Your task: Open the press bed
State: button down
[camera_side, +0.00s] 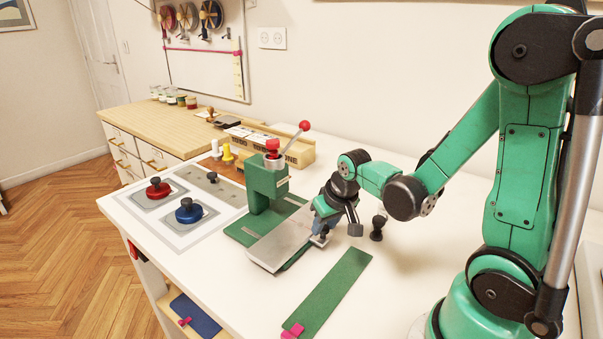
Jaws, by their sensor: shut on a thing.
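The green press (266,190) stands on the white table, with a lever ending in a red ball (304,126). Its bed, a flat silver plate (285,243), lies on the green base and extends forward and right of the press column. My gripper (322,237) points down at the right edge of the bed and is shut on a part there, apparently the bed's handle. The fingers hide most of that part, so its shape and the exact grip cannot be seen.
A green strip (332,288) with a pink clip lies in front. A black knob (378,226) stands right of my gripper. A board with red (158,188) and blue (189,210) round dies lies left. A wooden rack (290,150) is behind the press.

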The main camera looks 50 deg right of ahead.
jog(key=c, duration=0.6)
grip_release()
jog(key=shift+o, duration=0.2)
jog(key=shift+r, duration=0.15)
jog(key=shift+v, duration=2.7)
jog(key=a+r+n+t+y, duration=0.1)
jog(key=a+r+n+t, duration=0.2)
jog(key=a, duration=0.6)
jog(key=shift+r+n+y, duration=0.4)
jog(key=shift+r+n, duration=0.35)
jog(key=shift+n, duration=0.05)
